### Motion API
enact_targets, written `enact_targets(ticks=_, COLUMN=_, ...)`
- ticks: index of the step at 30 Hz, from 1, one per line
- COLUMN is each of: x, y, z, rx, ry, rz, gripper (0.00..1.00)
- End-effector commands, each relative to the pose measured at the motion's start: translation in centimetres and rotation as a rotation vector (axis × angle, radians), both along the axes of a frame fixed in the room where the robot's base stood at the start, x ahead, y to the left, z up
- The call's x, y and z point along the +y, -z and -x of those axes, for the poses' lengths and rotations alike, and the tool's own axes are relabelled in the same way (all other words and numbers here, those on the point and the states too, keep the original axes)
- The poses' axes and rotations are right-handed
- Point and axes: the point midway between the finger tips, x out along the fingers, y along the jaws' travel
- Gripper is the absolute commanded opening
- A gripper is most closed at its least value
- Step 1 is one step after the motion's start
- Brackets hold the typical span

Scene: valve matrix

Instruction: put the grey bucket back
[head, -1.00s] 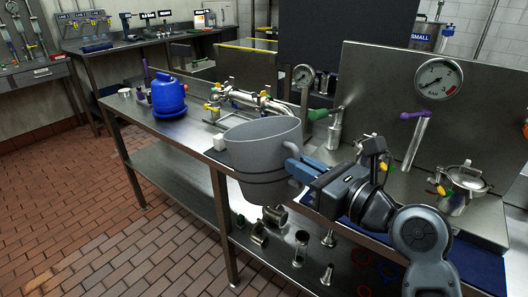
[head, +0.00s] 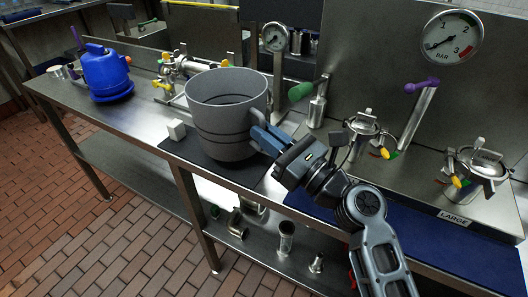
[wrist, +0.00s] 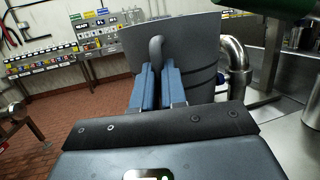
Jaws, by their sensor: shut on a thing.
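The grey bucket (head: 228,113) is upright over a dark mat (head: 205,166) near the front edge of the steel bench. I cannot tell whether its base touches the mat. My gripper (head: 268,140), with blue fingers, is at the bucket's right side, shut on its handle. In the wrist view, the gripper (wrist: 158,88) has a finger on each side of the handle (wrist: 156,50), with the bucket (wrist: 185,50) just beyond. The bucket's inside looks empty where it shows.
A blue container (head: 106,73) stands farther left. Pipework (head: 195,68) is behind the bucket. A green-handled valve (head: 302,92) and lidded vessels (head: 362,125) are to the right. Metal fittings lie on the lower shelf (head: 285,238).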

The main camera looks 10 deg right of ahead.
Motion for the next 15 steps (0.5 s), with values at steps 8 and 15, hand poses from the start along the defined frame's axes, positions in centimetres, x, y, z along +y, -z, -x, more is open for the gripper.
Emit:
enact_targets(ticks=8, x=0.0, y=3.4, z=0.0, rx=0.001, ry=0.001, rz=0.0, gripper=0.0)
enact_targets(ticks=15, x=-0.1, y=3.9, z=0.0, rx=-0.001, ry=0.001, rz=0.001, gripper=0.0)
